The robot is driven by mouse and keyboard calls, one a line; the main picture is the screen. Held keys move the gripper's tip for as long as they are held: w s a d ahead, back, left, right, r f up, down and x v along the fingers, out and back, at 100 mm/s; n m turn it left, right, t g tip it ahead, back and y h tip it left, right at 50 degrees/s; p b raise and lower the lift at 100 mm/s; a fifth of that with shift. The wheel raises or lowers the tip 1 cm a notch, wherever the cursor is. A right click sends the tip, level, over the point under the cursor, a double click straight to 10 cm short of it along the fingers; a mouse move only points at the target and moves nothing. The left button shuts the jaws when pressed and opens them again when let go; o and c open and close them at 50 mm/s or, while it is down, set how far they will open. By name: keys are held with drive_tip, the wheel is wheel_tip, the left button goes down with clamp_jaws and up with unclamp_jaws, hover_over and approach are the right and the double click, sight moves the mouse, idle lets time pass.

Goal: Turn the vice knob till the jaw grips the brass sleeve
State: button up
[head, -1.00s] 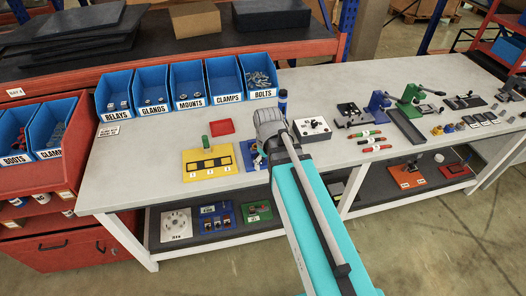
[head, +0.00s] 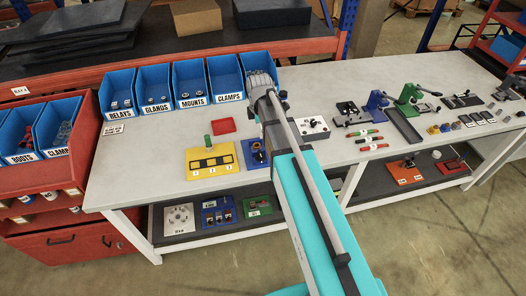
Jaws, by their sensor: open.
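The end of my arm, with my gripper (head: 261,84), is over the back of the bench, in front of the bolts bin. Its fingers cannot be made out, and nothing is seen held. A small grey vice-like fixture (head: 352,119) is on the bench to the right of my arm, but its knob and jaw are too small to tell apart. A blue plate (head: 248,160) with a dark round part sits just left of my arm and is partly hidden by it. I cannot pick out the brass sleeve for certain.
Blue bins (head: 188,82) line the back left of the bench (head: 145,165). A yellow panel (head: 212,161) and a white box (head: 312,128) flank my arm. A blue press (head: 377,104) and a green press (head: 410,95) are at right. The front left bench top is clear.

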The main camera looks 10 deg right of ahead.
sight(261, 153)
drive_tip(key=shift+f, duration=0.2)
idle(0.3)
wheel_tip(261, 153, down, 13)
drive_tip(key=b, duration=1.3)
drive_tip(key=shift+f+b, duration=0.2)
drive_tip(key=shift+b, duration=0.2)
drive_tip(key=c, duration=1.2)
drive_tip(key=shift+o, duration=0.2)
drive_tip(key=shift+d, duration=0.25)
drive_tip(key=shift+a, duration=0.15)
